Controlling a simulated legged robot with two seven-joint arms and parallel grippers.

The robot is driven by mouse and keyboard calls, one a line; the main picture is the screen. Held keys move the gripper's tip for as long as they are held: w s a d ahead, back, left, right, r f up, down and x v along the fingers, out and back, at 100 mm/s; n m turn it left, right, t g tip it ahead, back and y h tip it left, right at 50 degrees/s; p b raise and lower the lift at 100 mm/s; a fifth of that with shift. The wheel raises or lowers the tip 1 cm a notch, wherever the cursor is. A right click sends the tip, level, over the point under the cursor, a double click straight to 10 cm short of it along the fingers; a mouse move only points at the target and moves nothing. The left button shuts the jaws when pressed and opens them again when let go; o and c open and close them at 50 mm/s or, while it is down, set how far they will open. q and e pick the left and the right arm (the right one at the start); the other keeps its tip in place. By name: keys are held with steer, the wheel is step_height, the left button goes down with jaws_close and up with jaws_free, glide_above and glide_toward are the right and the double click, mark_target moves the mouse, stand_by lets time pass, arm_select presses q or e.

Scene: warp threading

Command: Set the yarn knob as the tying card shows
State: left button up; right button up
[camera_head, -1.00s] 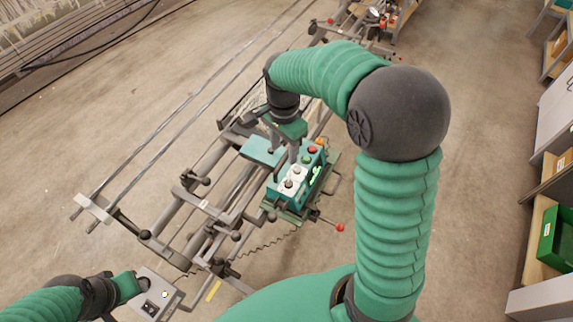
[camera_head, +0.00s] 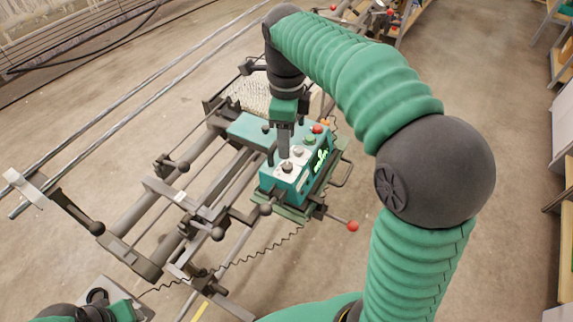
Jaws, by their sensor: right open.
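A teal control box (camera_head: 270,184) sits on the machine carriage in the middle of the head view. Its top has a white panel with two small grey knobs (camera_head: 298,151), a green button (camera_head: 310,139) and a red button (camera_head: 318,128). Green lit marks show on its right side. I cannot tell which knob is the yarn knob, or read any setting. My right gripper (camera_head: 278,157) points down at the box's left part, open, its fingers close by the knobs; contact is unclear. I cannot make out a tying card.
A lever with a red ball (camera_head: 352,226) sticks out at the right of the carriage. Long metal rails (camera_head: 150,75) run diagonally at the left. A coiled black cable (camera_head: 262,250) hangs below the box. The floor right of my right arm is clear, with shelves at the far right.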

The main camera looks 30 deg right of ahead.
mark_target(288, 165)
steer(key=f+b, duration=0.1)
steer(key=f, duration=0.7)
steer(key=shift+d+f, duration=0.1)
steer(key=shift+d, duration=0.1)
steer(key=shift+a, duration=0.1)
steer(key=shift+c, duration=1)
jaws_close()
